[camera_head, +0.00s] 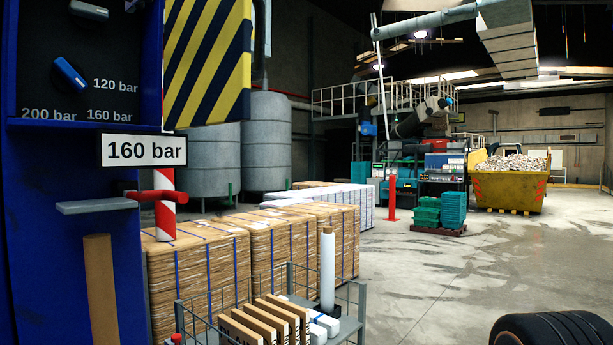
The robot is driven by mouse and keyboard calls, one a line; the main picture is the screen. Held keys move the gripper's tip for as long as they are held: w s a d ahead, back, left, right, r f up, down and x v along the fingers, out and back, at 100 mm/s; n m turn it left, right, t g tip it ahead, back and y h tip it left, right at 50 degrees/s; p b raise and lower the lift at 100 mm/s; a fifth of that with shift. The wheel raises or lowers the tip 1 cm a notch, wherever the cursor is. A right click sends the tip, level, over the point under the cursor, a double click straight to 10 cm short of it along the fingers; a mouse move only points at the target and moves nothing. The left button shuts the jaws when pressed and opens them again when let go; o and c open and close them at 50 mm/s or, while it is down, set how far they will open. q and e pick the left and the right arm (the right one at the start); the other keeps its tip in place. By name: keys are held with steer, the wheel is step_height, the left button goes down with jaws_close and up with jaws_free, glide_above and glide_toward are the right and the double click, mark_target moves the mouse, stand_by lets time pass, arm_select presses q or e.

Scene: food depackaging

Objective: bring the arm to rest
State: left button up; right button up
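Neither of my grippers shows in the head view, and no arm of mine can be made out. A blue cabinet (60,220) fills the left side. Its dark panel carries a blue knob (70,76) among the labels 120 bar, 160 bar and 200 bar. The knob is tilted, its lower end toward the right. A second, dark knob (88,10) is cut off by the top edge. A white plate (144,151) reads 160 bar. Below it a red handle (160,196) crosses a red-and-white striped post (166,218).
A wire cart (345,328) with cardboard pieces (262,322) and a white roll (327,272) stands in front. Strapped bales (275,250) stand behind it. A black ribbed round thing (555,329) is at the lower right. The concrete floor (470,285) is open toward a yellow skip (508,188).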

mark_target(90, 8)
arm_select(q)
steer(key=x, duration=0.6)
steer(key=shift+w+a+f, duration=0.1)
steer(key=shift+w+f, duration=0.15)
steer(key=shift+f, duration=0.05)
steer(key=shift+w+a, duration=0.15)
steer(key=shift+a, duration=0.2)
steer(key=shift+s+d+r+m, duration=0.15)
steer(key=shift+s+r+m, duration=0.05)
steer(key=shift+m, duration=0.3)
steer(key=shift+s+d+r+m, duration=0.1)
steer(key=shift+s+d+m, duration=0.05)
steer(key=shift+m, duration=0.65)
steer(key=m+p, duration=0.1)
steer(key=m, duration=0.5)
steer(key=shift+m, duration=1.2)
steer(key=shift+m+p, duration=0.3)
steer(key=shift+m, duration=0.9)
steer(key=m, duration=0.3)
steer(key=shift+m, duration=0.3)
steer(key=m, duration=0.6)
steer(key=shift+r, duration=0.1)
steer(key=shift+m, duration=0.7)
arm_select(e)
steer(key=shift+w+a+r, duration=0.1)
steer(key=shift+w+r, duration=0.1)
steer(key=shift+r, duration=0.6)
